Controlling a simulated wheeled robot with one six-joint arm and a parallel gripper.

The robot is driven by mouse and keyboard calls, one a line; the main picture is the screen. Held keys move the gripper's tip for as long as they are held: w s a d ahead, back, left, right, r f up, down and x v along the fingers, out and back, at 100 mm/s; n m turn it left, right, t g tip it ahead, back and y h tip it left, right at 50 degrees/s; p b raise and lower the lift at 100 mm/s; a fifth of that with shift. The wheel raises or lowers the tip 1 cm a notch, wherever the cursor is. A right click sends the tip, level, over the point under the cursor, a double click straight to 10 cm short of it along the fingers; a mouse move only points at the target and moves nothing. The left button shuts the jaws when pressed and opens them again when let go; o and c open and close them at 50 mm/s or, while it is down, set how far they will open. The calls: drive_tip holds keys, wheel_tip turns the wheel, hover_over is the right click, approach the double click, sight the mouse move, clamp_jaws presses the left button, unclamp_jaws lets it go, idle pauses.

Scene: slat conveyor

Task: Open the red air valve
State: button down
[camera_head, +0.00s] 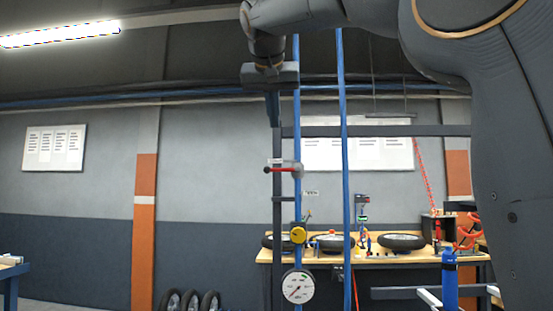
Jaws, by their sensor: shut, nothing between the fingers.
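The red air valve (283,169) sits on a blue vertical pipe. Its red lever lies about level, crosswise to the pipe, and points left from the pipe. My gripper (272,122) hangs from the arm at the top centre, fingers pointing down. It is shut and empty, above the valve and slightly left of its pipe, apart from the lever in the picture. The depth between gripper and valve is hard to judge.
A yellow knob (298,235) and a round gauge (298,286) are lower on the same pipe. A second blue pipe (343,180) runs to the right. A dark crossbar (400,130) spans behind. A workbench (375,257) with wheels stands at the back.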

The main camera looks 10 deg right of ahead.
drive_tip(key=p, duration=0.3)
hover_over(282, 170)
drive_tip(key=s+a, duration=0.2)
wheel_tip(282, 170, down, 6)
wheel_tip(282, 170, down, 4)
drive_tip(key=shift+w+r+p, duration=0.15)
drive_tip(key=shift+r+p, duration=0.1)
drive_tip(key=shift+p, duration=0.45)
drive_tip(key=shift+f, duration=0.1)
